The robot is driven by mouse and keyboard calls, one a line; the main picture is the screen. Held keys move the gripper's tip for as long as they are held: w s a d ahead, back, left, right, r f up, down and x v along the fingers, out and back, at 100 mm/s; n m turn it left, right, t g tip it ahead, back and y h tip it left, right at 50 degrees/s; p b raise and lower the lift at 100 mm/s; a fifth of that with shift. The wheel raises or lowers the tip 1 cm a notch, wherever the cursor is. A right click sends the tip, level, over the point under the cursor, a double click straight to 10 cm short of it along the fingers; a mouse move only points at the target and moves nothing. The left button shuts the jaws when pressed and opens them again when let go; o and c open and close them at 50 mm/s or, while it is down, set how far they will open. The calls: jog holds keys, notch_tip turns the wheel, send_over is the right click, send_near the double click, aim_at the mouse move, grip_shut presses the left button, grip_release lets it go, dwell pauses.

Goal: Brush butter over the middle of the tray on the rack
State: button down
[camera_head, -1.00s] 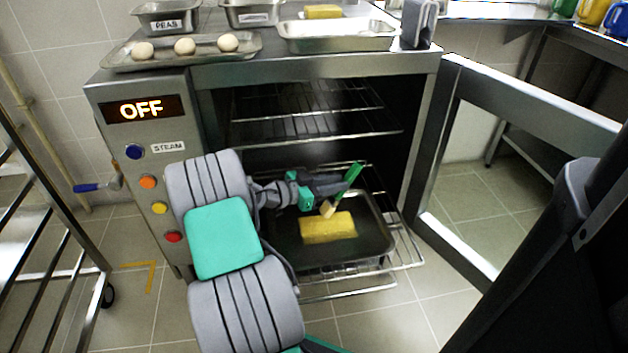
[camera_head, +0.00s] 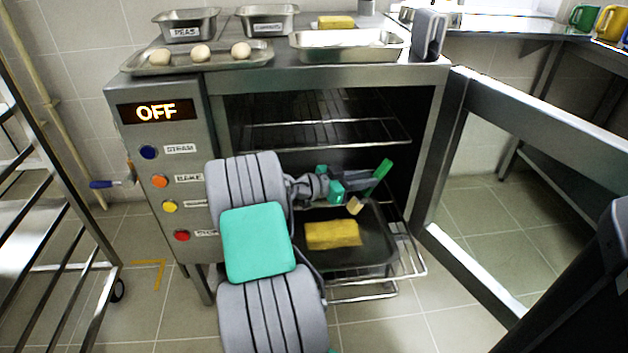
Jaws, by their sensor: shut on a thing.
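The dark tray (camera_head: 375,262) sits on the pulled-out lower rack (camera_head: 411,262) of the open oven. A yellow slab (camera_head: 332,235) lies in the tray, and the tray shows bare metal around it. My gripper (camera_head: 366,186) is shut on a brush with a green handle (camera_head: 381,176) and a pale bristle head (camera_head: 354,206). The brush is tilted, bristles down, and appears above the slab's far right side. I cannot tell whether the bristles touch anything. My arm hides the tray's left part.
The oven door (camera_head: 540,150) stands open at the right. An upper rack (camera_head: 325,133) is above my gripper. On the oven top are a tray with dough balls (camera_head: 200,54), labelled pans and a steel pan (camera_head: 347,47). A wheeled rack (camera_head: 60,230) stands left.

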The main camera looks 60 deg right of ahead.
aim_at(384, 163)
jog(key=shift+r+p, duration=1.05)
jog(key=shift+r, duration=1.25)
